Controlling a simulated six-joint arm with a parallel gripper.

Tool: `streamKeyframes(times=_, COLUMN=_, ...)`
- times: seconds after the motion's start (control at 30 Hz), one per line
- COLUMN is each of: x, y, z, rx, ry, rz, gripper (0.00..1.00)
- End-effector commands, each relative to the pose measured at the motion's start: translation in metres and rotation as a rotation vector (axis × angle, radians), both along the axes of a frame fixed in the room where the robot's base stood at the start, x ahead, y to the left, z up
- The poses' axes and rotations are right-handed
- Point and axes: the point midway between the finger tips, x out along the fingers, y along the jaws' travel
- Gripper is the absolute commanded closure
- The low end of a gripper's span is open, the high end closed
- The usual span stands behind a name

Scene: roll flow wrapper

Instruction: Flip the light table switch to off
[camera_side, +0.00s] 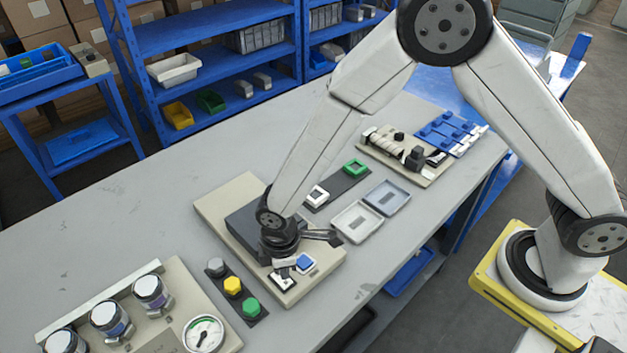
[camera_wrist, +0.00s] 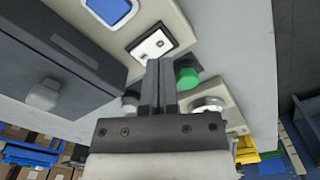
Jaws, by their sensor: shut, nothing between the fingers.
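The switch (camera_side: 282,281) is a small white rocker plate in a black frame on the beige base (camera_side: 225,208). In the wrist view the switch (camera_wrist: 153,43) lies just beyond my fingertips, with two dark marks on its white face. I cannot tell its on or off position. A blue panel with a white rim (camera_side: 305,262) sits beside it; it also shows in the wrist view (camera_wrist: 110,9). My gripper (camera_wrist: 159,64) is shut and empty, its fingers together close to the switch's near edge. I cannot tell whether they touch it.
A dark box (camera_wrist: 60,50) with a grey knob stands beside the switch. A button strip with grey, yellow (camera_side: 233,285) and green (camera_side: 251,307) buttons lies to the left, near a gauge (camera_side: 203,334) and jars. Two grey trays (camera_side: 357,222) lie to the right. The table's back left is clear.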

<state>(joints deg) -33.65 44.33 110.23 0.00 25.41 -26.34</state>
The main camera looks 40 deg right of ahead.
Motion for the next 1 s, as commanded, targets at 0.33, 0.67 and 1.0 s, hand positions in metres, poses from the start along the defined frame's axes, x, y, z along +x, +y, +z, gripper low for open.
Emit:
streamKeyframes(times=0.33, x=0.0, y=0.0, z=0.02, rx=0.0, ry=0.0, rz=0.0, gripper=1.0)
streamKeyframes(times=0.67, x=0.0, y=0.0, z=0.038, rx=0.001, ry=-0.001, rz=0.0, gripper=1.0)
streamKeyframes(times=1.0, x=0.0, y=0.0, z=0.042, rx=-0.001, ry=0.001, rz=0.0, gripper=1.0)
